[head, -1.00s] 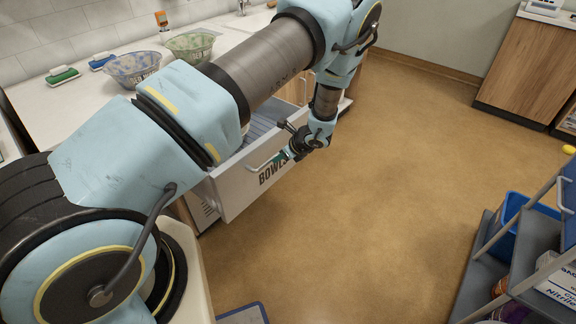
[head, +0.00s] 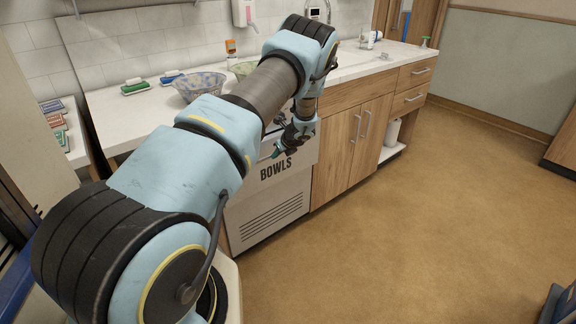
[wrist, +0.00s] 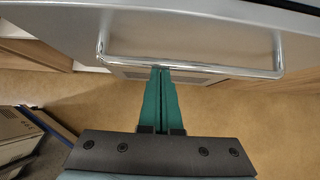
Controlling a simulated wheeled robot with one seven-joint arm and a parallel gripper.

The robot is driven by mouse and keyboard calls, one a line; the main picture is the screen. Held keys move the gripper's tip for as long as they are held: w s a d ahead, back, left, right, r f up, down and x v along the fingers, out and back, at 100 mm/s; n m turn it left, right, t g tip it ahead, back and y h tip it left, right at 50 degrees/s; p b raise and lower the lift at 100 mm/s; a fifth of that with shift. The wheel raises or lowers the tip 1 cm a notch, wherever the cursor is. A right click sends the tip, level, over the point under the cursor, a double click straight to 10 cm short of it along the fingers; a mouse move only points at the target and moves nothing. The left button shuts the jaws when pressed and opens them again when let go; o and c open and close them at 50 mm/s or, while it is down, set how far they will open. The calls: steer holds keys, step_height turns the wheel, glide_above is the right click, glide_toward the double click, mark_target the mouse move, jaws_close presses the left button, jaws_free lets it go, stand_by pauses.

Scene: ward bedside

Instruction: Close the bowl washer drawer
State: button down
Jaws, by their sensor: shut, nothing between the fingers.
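The bowl washer drawer (head: 288,172), a pale grey front lettered BOWLS, sits below the counter in the head view. Its visible part looks in line with the vented panel below it; my arm hides its top left part, so a small gap cannot be ruled out. In the wrist view the drawer front (wrist: 190,35) fills the top, with its silver bar handle (wrist: 225,71) across it. My gripper (head: 276,155) is at the drawer front. Its green fingers (wrist: 161,70) are shut together and empty, tips at the handle bar; contact cannot be told.
Wooden cupboards (head: 350,135) adjoin the washer on the right. The brown floor (head: 410,230) in front is clear.

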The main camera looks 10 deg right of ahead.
steer(key=w+a, duration=0.1)
steer(key=w, duration=0.2)
steer(key=shift+a, duration=0.35)
steer(key=shift+w+a+r, duration=0.1)
steer(key=shift+w+a, duration=0.05)
steer(key=shift+w, duration=0.1)
